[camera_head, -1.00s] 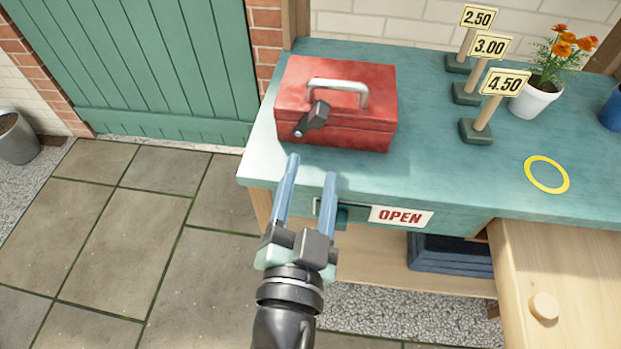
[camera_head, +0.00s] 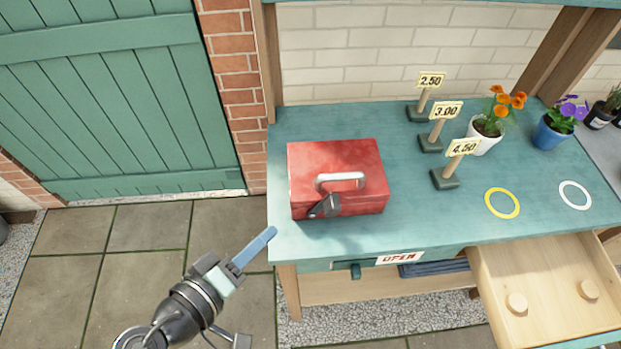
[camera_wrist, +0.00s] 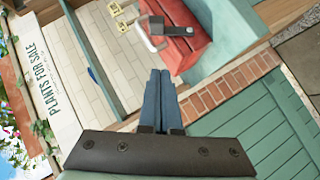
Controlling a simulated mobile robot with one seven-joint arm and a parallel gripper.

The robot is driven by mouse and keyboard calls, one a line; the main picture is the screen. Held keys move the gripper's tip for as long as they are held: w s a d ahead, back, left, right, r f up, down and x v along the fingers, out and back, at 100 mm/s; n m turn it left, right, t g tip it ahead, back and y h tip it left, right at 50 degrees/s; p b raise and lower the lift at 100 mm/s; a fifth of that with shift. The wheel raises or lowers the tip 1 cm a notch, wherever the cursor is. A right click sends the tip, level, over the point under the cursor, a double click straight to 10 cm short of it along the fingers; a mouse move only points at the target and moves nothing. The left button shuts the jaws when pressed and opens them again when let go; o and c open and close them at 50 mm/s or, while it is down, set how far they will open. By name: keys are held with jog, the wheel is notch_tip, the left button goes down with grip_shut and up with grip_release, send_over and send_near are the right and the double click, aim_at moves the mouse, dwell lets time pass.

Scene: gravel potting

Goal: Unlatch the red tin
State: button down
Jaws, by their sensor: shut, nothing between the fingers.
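The red tin (camera_head: 337,165) stands closed on the left of the teal bench top, with a pale handle (camera_head: 340,181). A dark grey latch (camera_head: 325,206) sits on its front edge, slanting down to the left; whether it is fastened I cannot tell. My gripper (camera_head: 271,233) is shut and empty, left of and in front of the tin, apart from it, just off the bench's left edge. In the wrist view the shut blue fingers (camera_wrist: 160,73) point toward the bench, with the tin (camera_wrist: 182,45) up and right of them and the latch (camera_wrist: 154,25) above.
Price signs (camera_head: 445,180), an orange-flowered white pot (camera_head: 485,135) and a purple-flowered blue pot (camera_head: 553,132) stand to the right. Yellow (camera_head: 502,203) and white (camera_head: 575,195) rings mark the top. A wooden drawer (camera_head: 545,290) juts out at right. Paving left is clear.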

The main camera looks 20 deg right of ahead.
jog(key=p, duration=0.2)
send_near(326, 202)
jog(key=w, duration=0.4)
jog(key=d, duration=0.2)
jog(key=d+f+p, duration=0.1)
jog(key=shift+s+d+f+n+g, duration=0.1)
jog(key=shift+s+d+n+g, duration=0.2)
jog(key=shift+s, duration=0.05)
jog(key=shift+s+d+f, duration=0.1)
jog(key=shift+d+f, duration=0.25)
jog(key=shift+d, duration=0.05)
